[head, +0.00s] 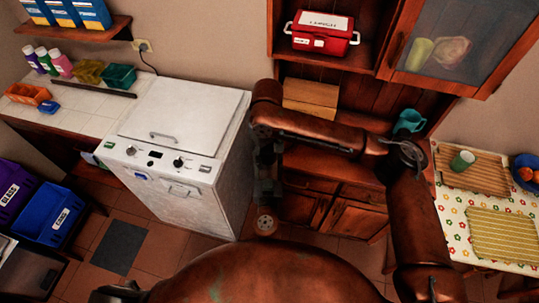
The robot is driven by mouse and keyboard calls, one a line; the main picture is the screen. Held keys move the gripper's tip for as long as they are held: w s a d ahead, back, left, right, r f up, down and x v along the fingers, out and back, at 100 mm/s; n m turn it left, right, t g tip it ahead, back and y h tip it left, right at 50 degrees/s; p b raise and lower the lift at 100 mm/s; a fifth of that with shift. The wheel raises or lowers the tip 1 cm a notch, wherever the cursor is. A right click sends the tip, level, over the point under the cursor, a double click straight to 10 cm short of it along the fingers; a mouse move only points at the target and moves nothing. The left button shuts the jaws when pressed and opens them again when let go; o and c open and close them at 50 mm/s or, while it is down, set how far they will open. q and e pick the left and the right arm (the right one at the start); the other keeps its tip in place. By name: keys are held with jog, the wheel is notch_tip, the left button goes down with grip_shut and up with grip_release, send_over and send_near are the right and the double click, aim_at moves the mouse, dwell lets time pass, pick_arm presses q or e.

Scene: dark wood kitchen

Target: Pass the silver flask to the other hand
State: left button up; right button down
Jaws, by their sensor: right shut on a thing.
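My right gripper (265,190) hangs down in the middle of the head view, in front of the right side of the white washing machine. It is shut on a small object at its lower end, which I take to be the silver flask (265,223). Only a rounded, reddish-tinted end of it shows below the fingers, held in the air above the floor; the rest is hidden by the gripper. A dark part of my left gripper (122,292) shows at the bottom left edge, mostly cut off, with its fingers not clear.
The white washing machine (185,120) stands left of the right gripper. A wooden cabinet (335,205) is behind it. A table with a flowered cloth (450,215) is at the right. Blue (52,215) and purple (12,190) bins are at the left. Tiled floor lies open before the machine.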

pick_arm(q)
jog(key=shift+s+d+r, duration=0.1)
jog(key=shift+d, duration=0.3)
jog(key=c, duration=0.6)
pick_arm(e)
jog(key=shift+a+r, duration=0.15)
jog(key=shift+a, duration=0.15)
pick_arm(q)
grip_shut()
jog(key=shift+r, duration=0.1)
pick_arm(e)
jog(key=c, duration=1.5)
grip_release()
pick_arm(q)
jog(key=shift+a, duration=0.2)
pick_arm(e)
jog(key=o, duration=0.5)
jog(key=shift+d, duration=0.15)
